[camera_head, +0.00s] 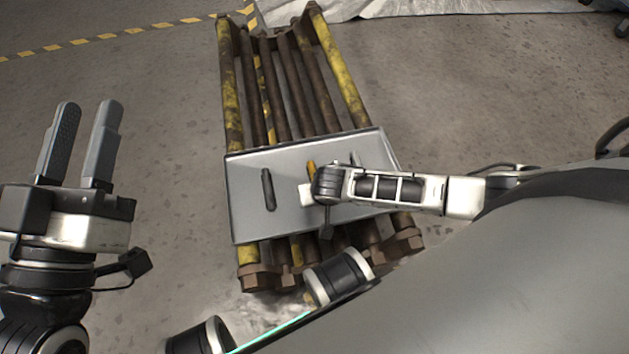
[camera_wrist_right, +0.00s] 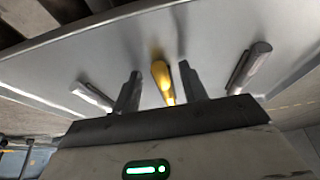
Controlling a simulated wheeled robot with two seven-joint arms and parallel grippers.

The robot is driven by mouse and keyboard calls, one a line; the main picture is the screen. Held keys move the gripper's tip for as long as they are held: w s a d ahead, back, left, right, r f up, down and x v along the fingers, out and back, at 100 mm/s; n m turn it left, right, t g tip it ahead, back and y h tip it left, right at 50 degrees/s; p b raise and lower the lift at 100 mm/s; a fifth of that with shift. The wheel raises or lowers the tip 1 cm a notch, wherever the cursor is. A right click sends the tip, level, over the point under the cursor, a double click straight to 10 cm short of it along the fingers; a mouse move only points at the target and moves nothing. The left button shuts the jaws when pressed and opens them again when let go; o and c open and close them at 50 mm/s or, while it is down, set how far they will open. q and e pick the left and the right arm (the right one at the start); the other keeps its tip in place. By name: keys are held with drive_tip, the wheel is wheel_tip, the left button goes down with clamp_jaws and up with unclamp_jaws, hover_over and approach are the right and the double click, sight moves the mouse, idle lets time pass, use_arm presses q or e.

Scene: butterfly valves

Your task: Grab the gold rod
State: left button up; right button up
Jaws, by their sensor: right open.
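The gold rod (camera_head: 311,167) stands in the middle of a grey metal plate (camera_head: 245,222), largely hidden in the head view by my right gripper (camera_head: 316,184). In the right wrist view the gold rod (camera_wrist_right: 161,78) shows between the two dark fingers of my open right gripper (camera_wrist_right: 160,72), with a visible gap on each side. My left gripper (camera_head: 90,104) is open and empty, well left of the plate, with its fingers pointing up in the picture.
The plate rests on a rack of rusty, yellow-painted pipes (camera_head: 346,82). Concrete floor (camera_head: 170,120) left of the rack is clear.

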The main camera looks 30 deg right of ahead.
clamp_jaws()
drive_tip(key=shift+r, duration=0.1)
